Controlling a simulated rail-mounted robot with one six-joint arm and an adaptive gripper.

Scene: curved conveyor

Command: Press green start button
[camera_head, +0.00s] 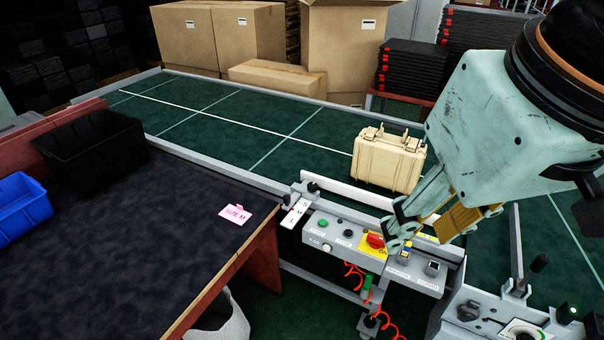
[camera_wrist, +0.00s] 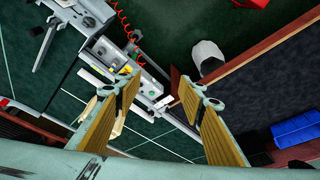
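The green start button (camera_head: 323,223) is a small round green cap near the left end of the grey control panel (camera_head: 310,235). In the head view my gripper (camera_head: 418,232) hangs over the right part of the panel, to the right of the green button. Whether it touches the panel is unclear.
A beige case (camera_head: 389,160) stands on the green conveyor (camera_head: 230,115) behind. A dark table (camera_head: 130,240) with bins lies left. Red coiled cable (camera_head: 355,275) hangs below.

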